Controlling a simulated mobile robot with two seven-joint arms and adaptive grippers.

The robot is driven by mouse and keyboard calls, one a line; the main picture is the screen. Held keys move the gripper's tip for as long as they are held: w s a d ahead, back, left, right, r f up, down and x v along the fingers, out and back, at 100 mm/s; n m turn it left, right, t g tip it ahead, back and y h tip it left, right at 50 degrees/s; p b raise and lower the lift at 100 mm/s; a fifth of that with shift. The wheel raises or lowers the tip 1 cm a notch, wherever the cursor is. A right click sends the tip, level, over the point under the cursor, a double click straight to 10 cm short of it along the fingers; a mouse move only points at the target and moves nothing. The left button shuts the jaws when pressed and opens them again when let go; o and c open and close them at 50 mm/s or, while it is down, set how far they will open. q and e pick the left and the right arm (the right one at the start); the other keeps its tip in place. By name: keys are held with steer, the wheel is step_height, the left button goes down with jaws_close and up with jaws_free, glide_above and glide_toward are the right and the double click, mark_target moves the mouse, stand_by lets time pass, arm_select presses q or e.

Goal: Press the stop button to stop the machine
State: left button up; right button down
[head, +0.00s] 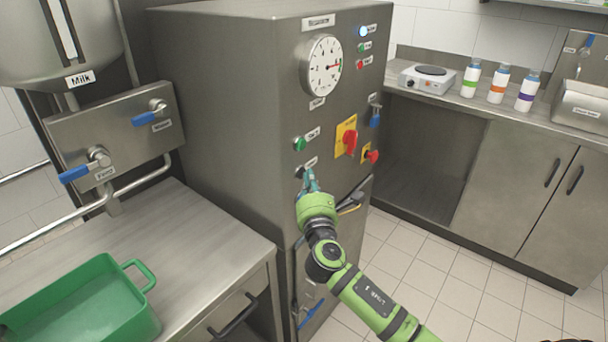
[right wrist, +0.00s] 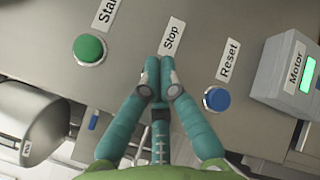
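The machine (head: 220,110) is a tall grey cabinet in the middle of the head view. My right gripper (head: 309,178) is at its front panel, just under the green start button (head: 299,143). A dark stop button (head: 299,172) shows partly beside the fingertips. In the right wrist view my right gripper (right wrist: 159,66) has its teal fingers together with nothing visible between them. The tips lie just below the "Stop" label (right wrist: 172,37) and cover the button there. I cannot tell whether they touch it. My left gripper is not in view.
In the right wrist view the green start button (right wrist: 89,49) is left of the fingers, and the blue reset button (right wrist: 216,98) and motor box (right wrist: 285,75) are right. A red knob on a yellow plate (head: 349,141) is nearby. A green tray (head: 100,262) sits on the left counter.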

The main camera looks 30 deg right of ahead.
steer(key=shift+s+d, duration=0.15)
steer(key=shift+s, duration=0.35)
steer(key=s+d+p, duration=0.1)
steer(key=s+d, duration=0.1)
steer(key=s, duration=0.3)
steer(key=shift+s+d, duration=0.2)
steer(key=shift+s, duration=0.05)
stand_by(0.8)
